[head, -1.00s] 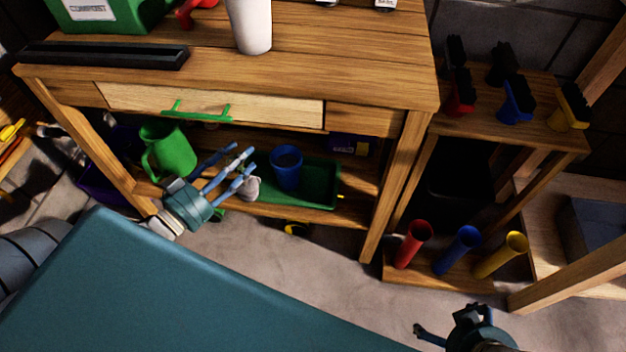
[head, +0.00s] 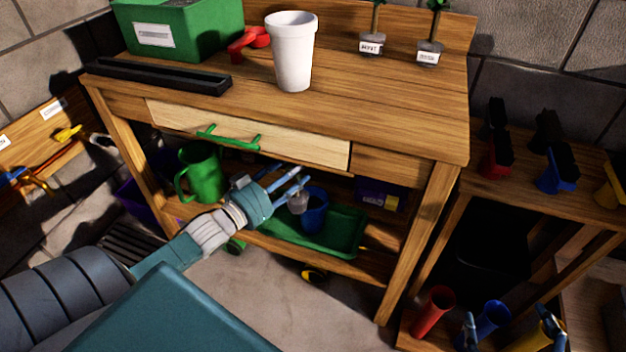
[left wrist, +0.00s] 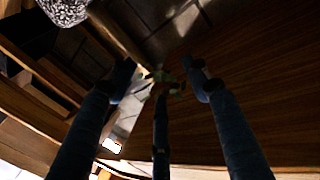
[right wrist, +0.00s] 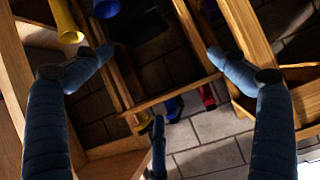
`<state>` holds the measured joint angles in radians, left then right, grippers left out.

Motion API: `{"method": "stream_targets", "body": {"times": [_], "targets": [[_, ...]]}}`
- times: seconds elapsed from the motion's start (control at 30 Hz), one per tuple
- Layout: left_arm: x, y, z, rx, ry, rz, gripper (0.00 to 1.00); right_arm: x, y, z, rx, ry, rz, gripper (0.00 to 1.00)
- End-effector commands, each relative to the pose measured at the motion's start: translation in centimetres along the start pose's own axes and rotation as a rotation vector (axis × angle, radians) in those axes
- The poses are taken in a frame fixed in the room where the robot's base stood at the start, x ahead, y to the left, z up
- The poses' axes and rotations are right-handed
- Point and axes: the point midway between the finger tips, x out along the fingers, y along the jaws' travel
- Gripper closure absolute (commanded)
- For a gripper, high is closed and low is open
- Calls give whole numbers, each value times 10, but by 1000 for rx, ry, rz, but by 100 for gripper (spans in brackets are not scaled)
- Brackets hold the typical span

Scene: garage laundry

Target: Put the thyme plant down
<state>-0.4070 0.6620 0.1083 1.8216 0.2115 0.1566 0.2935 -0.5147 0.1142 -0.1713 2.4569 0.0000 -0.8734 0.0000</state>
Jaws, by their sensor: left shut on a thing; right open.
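My left gripper (head: 290,188) reaches in at the front of the bench's lower shelf. It is shut on a small plant, whose grey plug (head: 298,202) hangs below the fingertips beside the blue pot (head: 316,212). In the left wrist view, small green leaves (left wrist: 168,78) show between the fingertips; that picture is dark, and I cannot read a label on the held plant. My right gripper (head: 510,328) is open at the bottom right, and its spread fingers in the right wrist view (right wrist: 155,62) hold nothing.
The blue pot stands in a green tray (head: 345,238) on the shelf. A green watering can (head: 203,172) stands left. The benchtop (head: 375,110) holds a white pot (head: 293,60), a compost bin (head: 180,32) and two labelled seedlings (head: 371,45). Coloured tubes (head: 434,312) stand at right.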

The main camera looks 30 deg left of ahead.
Motion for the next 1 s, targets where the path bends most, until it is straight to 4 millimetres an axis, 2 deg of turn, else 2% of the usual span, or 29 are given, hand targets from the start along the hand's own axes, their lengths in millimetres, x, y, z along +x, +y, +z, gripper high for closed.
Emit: {"method": "stream_targets", "body": {"times": [0.03,0.17,0.33,0.5,0.6,0.7,0.87,1.0], "targets": [[11,0,-1,2,8,1,100,3,-2,-11,0,55,-4,5],[34,0,-2,2,9,0,100,4,-6,-46,0,201,-12,5],[63,0,-1,2,7,0,100,-5,-11,-91,1,395,-24,5],[62,3,20,-1,1,0,100,-22,-17,-132,5,589,-36,5],[62,4,27,0,2,0,100,-34,-19,-150,7,682,-41,5],[62,5,31,1,4,0,100,-43,-20,-162,9,743,-44,5],[62,5,36,1,3,0,100,-50,-21,-170,10,790,-47,5],[62,7,47,0,2,0,100,-66,-23,-185,14,893,-54,5]]}}
